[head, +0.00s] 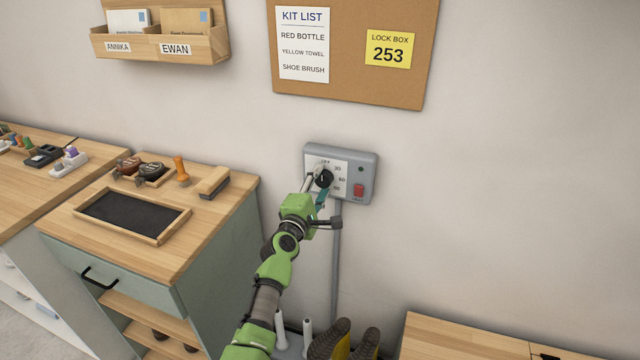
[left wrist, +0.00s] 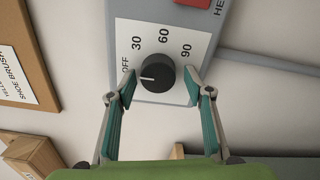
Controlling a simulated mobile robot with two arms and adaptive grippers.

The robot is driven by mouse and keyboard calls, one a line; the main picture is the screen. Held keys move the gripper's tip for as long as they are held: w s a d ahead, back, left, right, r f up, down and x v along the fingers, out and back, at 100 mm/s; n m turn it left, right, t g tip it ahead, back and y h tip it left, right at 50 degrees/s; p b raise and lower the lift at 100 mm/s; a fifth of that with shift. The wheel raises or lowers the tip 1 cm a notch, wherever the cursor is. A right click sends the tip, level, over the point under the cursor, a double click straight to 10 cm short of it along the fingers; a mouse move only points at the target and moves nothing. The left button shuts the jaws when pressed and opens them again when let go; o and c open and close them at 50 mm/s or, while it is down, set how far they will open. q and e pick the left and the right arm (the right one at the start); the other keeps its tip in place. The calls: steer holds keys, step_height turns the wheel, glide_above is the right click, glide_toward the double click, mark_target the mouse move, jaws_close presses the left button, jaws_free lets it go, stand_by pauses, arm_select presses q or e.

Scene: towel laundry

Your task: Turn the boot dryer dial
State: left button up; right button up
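The boot dryer control box (head: 367,167) is a grey wall box with a white plate marked OFF, 30, 60 and 90. Its round black dial (head: 324,178) also shows in the left wrist view (left wrist: 157,74). The dial's white pointer mark is on the OFF side. My left gripper (head: 319,186) is open in front of the plate, with its fingertips on either side of the dial. In the left wrist view, gaps show between the fingers (left wrist: 162,82) and the dial. My right gripper is not in view.
A red switch (head: 358,190) sits right of the dial, and a grey conduit (head: 336,260) runs down from the box. Boots (head: 343,341) stand below. A wooden-topped cabinet (head: 210,222) is to the left, with a tray (head: 132,215) and brush (head: 214,182). A corkboard (head: 352,75) hangs above.

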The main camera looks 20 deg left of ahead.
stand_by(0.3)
arm_select(q)
steer(key=s, duration=0.7)
steer(key=shift+s+a, duration=0.15)
steer(key=shift+s, duration=0.1)
